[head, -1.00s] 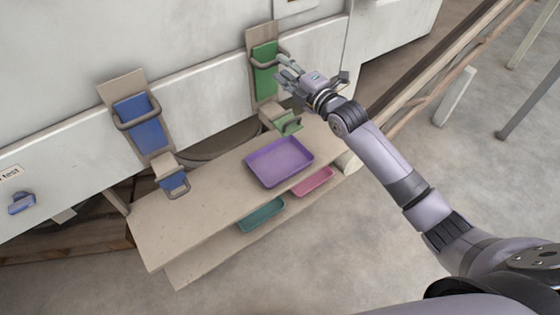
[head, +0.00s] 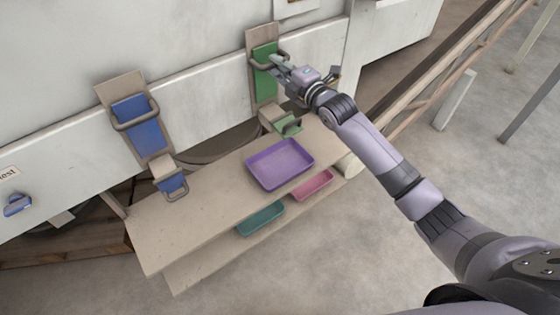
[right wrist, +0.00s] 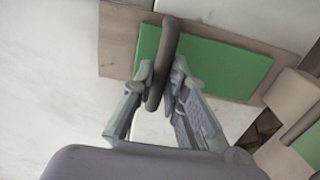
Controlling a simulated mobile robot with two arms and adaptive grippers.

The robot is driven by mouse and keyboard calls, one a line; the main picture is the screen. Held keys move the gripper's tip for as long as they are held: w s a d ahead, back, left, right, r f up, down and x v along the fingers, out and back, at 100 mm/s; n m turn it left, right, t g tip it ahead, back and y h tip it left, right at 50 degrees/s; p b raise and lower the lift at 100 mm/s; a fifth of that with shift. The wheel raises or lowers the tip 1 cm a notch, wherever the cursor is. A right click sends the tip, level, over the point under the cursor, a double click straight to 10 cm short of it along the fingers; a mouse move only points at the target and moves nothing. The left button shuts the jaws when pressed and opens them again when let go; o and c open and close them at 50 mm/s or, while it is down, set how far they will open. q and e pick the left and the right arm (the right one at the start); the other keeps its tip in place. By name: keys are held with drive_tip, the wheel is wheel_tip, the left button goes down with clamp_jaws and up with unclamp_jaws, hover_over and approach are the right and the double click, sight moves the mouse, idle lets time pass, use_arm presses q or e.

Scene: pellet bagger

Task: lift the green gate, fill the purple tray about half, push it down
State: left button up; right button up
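The green gate (head: 265,72) is a green plate in a tan upright frame on the pale machine wall, with a dark bar handle (right wrist: 160,75) across it. My right gripper (head: 277,65) is at this handle. In the right wrist view its fingers (right wrist: 161,82) are drawn in on both sides of the bar and look closed on it. The gate appears down in its frame. The purple tray (head: 280,163) lies on the tan shelf below the green spout (head: 288,125), slightly to the front. Its inside looks empty. My left gripper is not in view.
A blue gate (head: 140,122) with its own handle and blue spout (head: 173,184) is to the left. A teal tray (head: 261,218) and a pink tray (head: 313,184) lie on the lower shelf. The upper shelf's left part (head: 185,215) is clear.

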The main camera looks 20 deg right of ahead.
clamp_jaws()
wheel_tip(320, 180, up, 5)
drive_tip(key=p, duration=0.4)
idle(0.4)
drive_tip(key=shift+f, duration=0.1)
idle(6.4)
